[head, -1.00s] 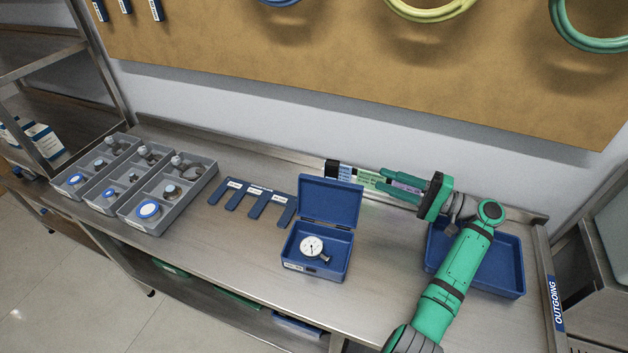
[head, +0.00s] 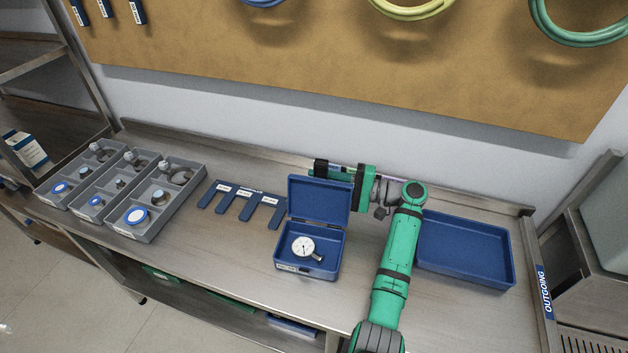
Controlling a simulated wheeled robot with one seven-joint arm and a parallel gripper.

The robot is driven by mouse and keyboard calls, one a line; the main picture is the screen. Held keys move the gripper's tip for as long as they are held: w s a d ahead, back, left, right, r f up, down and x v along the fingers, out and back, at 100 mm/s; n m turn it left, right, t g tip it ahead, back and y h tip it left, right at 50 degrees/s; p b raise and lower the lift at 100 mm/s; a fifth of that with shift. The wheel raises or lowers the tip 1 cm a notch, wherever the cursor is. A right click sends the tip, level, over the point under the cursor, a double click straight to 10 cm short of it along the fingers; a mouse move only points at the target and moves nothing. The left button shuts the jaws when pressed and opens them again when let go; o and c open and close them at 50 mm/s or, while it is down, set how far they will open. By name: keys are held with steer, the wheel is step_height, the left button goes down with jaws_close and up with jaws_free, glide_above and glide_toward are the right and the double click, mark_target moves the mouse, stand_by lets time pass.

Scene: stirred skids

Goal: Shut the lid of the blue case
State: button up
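The blue case (head: 300,268) stands open on the steel bench, with a round white dial gauge (head: 303,247) inside. Its lid (head: 319,200) stands roughly upright at the back edge. My gripper (head: 346,174) is behind the lid, reaching in from the right and pointing left. Its green and black body shows just right of the lid's upper corner. The lid hides most of the fingers, so I cannot tell whether they are open or shut, or whether they touch the lid.
An empty blue tray (head: 464,250) lies right of my arm. Grey compartment trays (head: 160,215) with several small parts stand at the left. Dark blue labelled strips (head: 243,203) lie left of the case. The bench in front of the case is clear.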

steer(key=shift+x, duration=0.9)
jaws_close()
stand_by(0.9)
